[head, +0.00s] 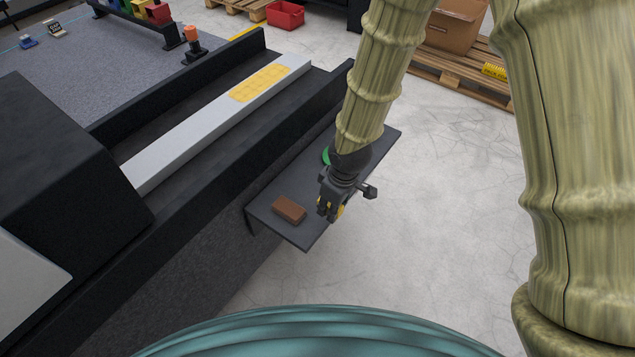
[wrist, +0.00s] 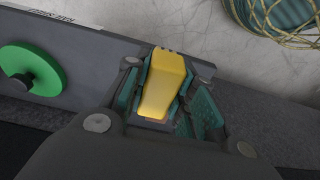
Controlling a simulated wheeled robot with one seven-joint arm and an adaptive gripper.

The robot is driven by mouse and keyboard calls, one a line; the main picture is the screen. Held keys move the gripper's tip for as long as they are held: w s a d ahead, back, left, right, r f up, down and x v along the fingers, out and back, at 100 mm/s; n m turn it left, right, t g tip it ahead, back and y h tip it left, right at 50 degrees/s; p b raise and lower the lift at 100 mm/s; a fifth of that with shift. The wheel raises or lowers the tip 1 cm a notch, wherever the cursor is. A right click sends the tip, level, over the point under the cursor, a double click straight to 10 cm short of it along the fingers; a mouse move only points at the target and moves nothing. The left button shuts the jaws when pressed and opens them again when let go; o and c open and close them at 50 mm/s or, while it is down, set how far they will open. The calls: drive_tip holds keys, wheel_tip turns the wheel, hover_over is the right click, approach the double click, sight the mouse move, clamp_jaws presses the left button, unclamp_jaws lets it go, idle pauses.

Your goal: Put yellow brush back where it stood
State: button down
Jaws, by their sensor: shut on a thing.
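My gripper (head: 329,208) is over the dark side shelf (head: 297,232), near its front end. In the wrist view my gripper (wrist: 168,100) is shut on the yellow brush (wrist: 163,84), with a finger along each side. In the head view only small yellow bits of the brush (head: 340,211) show between the fingers. I cannot tell whether the brush touches the shelf or hangs just above it.
A brown block (head: 289,208) lies on the shelf, left of my gripper. A green disc (wrist: 34,68) is on the shelf; my arm partly covers it in the head view. The machine's black rail (head: 200,155) runs along the shelf's left. Pale floor lies to the right.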

drive_tip(key=p, duration=0.2)
hover_over(316, 186)
drive_tip(key=shift+s+d+f, duration=0.2)
drive_tip(key=shift+f, duration=2.2)
drive_tip(key=shift+f, duration=0.1)
drive_tip(key=c, duration=1.2)
unclamp_jaws()
drive_tip(key=r, duration=0.4)
drive_tip(key=d+r, duration=0.1)
drive_tip(key=r, duration=0.3)
drive_tip(key=s+r, duration=0.1)
drive_tip(key=r, duration=0.3)
drive_tip(key=shift+d+b, duration=0.25)
drive_tip(key=shift+b, duration=0.05)
